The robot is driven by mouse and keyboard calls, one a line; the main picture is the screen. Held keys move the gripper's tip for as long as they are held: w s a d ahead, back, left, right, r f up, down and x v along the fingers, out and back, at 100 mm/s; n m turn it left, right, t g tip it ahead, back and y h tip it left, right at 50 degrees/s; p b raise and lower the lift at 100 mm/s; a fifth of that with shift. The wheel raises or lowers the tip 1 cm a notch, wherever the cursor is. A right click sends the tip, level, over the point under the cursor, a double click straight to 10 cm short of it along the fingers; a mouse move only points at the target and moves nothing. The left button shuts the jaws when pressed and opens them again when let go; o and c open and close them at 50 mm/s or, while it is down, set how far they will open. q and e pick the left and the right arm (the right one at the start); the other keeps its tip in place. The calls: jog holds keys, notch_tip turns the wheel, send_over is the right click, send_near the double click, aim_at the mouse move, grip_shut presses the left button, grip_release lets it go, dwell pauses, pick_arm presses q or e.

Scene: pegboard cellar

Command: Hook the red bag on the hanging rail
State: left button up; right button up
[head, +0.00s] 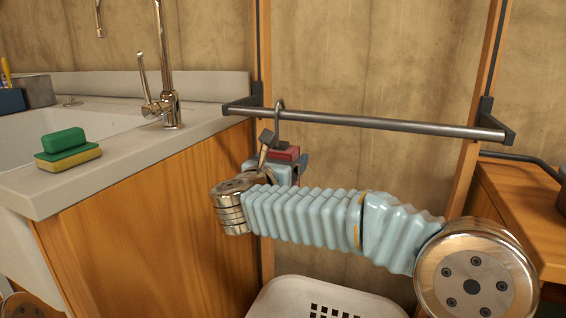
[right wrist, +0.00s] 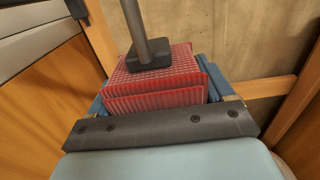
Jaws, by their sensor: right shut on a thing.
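The red bag (right wrist: 157,88) shows in the right wrist view as a ridged red block with a dark foot and grey stem rising from its top. In the head view a strip of it (head: 285,153) shows just below the rail. Its grey hook (head: 279,104) curves above the hanging rail (head: 390,123) near the rail's left end; I cannot tell whether it rests on the rail. My right gripper (head: 283,167) is shut on the bag, its blue fingers (right wrist: 160,95) at both sides. The lower bag is hidden by the gripper. My left gripper is not in view.
A counter with a sink (head: 80,125), tap (head: 168,100) and green and yellow sponge (head: 66,152) stands at the left. A white basket (head: 300,290) is below my right arm. A wooden bench (head: 525,200) is at the right. The rail's middle and right are bare.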

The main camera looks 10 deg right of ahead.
jog(key=shift+f, duration=0.25)
